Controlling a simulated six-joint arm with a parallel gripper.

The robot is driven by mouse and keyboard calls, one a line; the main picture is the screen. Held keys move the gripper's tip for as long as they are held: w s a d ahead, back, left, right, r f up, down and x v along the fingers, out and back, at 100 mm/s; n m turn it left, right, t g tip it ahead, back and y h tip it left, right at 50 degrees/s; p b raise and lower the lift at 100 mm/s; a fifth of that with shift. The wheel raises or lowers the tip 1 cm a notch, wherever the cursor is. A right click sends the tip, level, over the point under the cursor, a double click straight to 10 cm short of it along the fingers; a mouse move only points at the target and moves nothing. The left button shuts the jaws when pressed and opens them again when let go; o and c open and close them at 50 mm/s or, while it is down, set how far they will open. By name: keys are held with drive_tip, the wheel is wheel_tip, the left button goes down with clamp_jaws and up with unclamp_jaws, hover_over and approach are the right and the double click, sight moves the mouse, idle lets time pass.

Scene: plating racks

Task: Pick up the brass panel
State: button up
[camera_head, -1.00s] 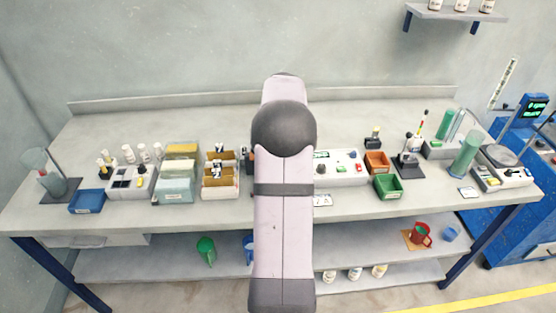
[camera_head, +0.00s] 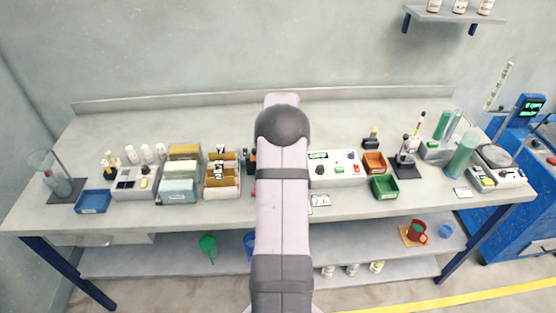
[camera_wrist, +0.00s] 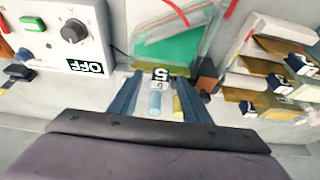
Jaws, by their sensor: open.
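Gold-brown panels (camera_wrist: 267,68) with dark clips and number tags stand in a rack at the right of the wrist view. In the head view, similar orange-brown panels (camera_head: 221,173) stand in the rack left of my arm. I cannot tell for sure which one is the brass panel. My gripper (camera_wrist: 160,80) is open, with its blue fingers spread apart in the wrist view. In the head view my arm hides the gripper.
A control box (camera_head: 338,170) with an OFF display in the wrist view stands right of my arm. Yellow (camera_head: 184,152) and pale blue (camera_head: 177,191) tanks stand left of the rack. Orange (camera_head: 375,163) and green (camera_head: 385,188) bins are to the right. The bench's back strip is clear.

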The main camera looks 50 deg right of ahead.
clamp_jaws()
drive_tip(key=shift+r, duration=0.1)
idle(0.3)
drive_tip(key=shift+r+b, duration=0.5)
drive_tip(key=shift+r, duration=0.25)
wheel_tip(320, 180, up, 5)
drive_tip(key=b, duration=0.3)
drive_tip(key=s+a+b, duration=0.5)
drive_tip(key=s+a, duration=0.5)
drive_tip(key=shift+r+b, duration=0.15)
drive_tip(key=shift+b, duration=0.2)
drive_tip(key=shift+a, duration=0.1)
drive_tip(key=shift+r, duration=0.1)
drive_tip(key=shift+r+p, duration=0.7)
